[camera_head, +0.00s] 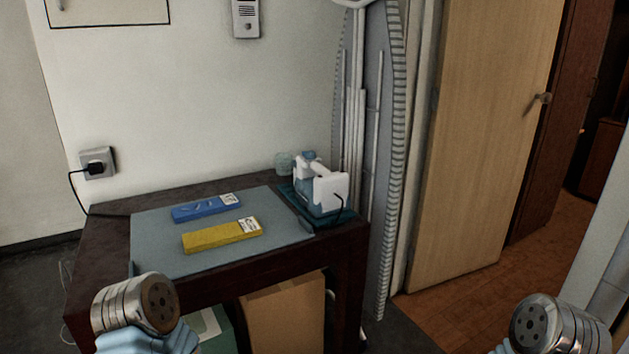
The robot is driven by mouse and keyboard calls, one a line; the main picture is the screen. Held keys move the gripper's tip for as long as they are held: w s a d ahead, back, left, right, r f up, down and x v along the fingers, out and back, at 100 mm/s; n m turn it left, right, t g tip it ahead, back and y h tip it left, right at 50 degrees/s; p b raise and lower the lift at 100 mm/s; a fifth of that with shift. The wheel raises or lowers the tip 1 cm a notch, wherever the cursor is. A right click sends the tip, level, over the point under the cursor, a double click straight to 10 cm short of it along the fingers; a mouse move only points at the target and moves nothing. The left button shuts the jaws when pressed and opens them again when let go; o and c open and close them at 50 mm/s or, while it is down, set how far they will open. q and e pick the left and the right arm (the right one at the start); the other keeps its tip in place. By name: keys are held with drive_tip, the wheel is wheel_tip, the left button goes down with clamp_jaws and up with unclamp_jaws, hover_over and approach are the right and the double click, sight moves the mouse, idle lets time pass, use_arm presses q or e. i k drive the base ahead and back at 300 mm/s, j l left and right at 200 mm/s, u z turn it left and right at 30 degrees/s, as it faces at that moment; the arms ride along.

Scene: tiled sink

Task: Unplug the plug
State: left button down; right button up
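A black plug (95,169) sits in a white wall socket (108,158) at the left, just above the table's back left corner. Its black cord (74,187) loops left and down, then runs to the table's back left edge. Neither of my grippers shows. Only rounded metal parts of my arms show along the bottom edge, at left and right, well apart from the plug.
A dark table (101,255) carries a grey mat (157,255), a blue box (206,208), a yellow box (221,235) and a white-and-teal iron (327,192). An ironing board (394,140) stands upright behind. A wooden door (482,130) is at right.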

sight(96, 168)
drive_tip(key=u, duration=1.4)
drive_tip(key=i+j+z, duration=0.35)
drive_tip(key=j, duration=0.75)
drive_tip(key=j+z, duration=0.35)
drive_tip(key=j, duration=0.7)
drive_tip(key=j+z, duration=0.3)
drive_tip(key=j, duration=0.85)
